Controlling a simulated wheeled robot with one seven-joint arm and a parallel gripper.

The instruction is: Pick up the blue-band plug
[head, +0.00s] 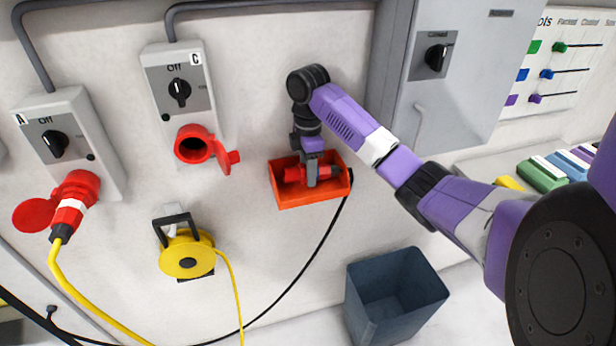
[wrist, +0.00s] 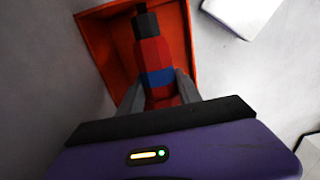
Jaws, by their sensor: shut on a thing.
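The blue-band plug (wrist: 156,58) is red with a blue band around it and a black cable end. It lies in an orange-red open box (head: 311,198) fixed to the wall. In the head view only part of the plug (head: 294,174) shows beside my fingers. My gripper (head: 311,179) reaches down into the box and is shut on the plug. In the wrist view the two grey fingers of my gripper (wrist: 160,95) sit on either side of the plug near the blue band. The box (wrist: 100,42) surrounds the plug there.
Switch box C (head: 187,120) with an open red socket (head: 193,146) is left of the box. Switch box A holds a white-banded red plug (head: 70,211) with a yellow cable. A yellow reel (head: 187,256) hangs below, and a dark bin (head: 395,298) stands lower right. A black cable trails from the box.

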